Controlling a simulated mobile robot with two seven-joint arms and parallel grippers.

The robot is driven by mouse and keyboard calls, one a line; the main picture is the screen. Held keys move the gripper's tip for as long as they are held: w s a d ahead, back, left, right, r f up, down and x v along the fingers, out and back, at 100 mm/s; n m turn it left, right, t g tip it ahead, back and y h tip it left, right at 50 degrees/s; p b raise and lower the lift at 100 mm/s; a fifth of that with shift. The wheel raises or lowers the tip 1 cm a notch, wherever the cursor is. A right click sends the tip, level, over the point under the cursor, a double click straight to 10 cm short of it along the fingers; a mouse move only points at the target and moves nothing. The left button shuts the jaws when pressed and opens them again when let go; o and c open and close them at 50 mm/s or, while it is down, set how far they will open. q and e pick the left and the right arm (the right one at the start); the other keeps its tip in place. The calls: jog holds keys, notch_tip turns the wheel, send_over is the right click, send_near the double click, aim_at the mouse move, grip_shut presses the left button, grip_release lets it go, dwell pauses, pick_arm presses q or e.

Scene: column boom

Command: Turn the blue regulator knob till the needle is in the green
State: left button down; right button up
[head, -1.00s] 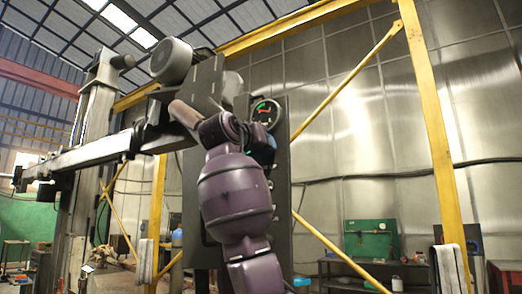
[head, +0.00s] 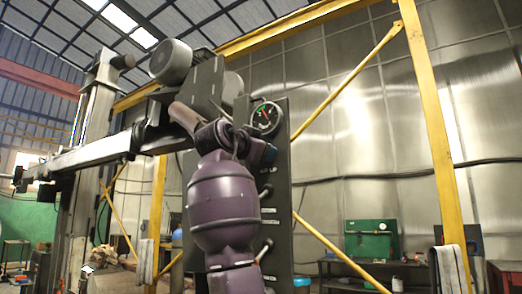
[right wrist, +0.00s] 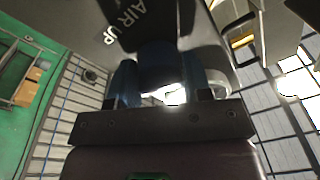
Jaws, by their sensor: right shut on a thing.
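The blue regulator knob (right wrist: 158,60) shows dark in the right wrist view, between the two fingers of my right gripper (right wrist: 168,78). The gripper is shut on it. In the head view my right gripper (head: 262,152) is at the dark panel (head: 282,190), just below the round gauge, and the knob cannot be told apart from it. The gauge (head: 266,118) has a black face, a green patch at the upper left and a needle slanting up and left. The needle looks at or close to the green; it is too small to be sure. My left gripper is out of view.
The panel carries the lettering "AIR UP" (right wrist: 125,22) and several small levers below the gauge. A grey boom (head: 90,152) reaches in from the left. Yellow braces (head: 345,85) stand to the right.

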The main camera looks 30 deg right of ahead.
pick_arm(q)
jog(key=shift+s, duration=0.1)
pick_arm(e)
jog(key=shift+f, duration=0.1)
dwell(0.4)
jog(key=o, duration=0.6)
pick_arm(q)
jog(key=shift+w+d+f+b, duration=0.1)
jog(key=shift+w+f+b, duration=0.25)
jog(key=shift+b, duration=0.3)
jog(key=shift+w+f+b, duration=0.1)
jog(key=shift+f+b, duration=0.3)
jog(key=shift+b, duration=0.2)
pick_arm(e)
jog(key=r+v, duration=0.1)
jog(key=v, duration=0.9)
jog(key=shift+s+a+f, duration=0.2)
jog(key=shift+a+f, duration=0.25)
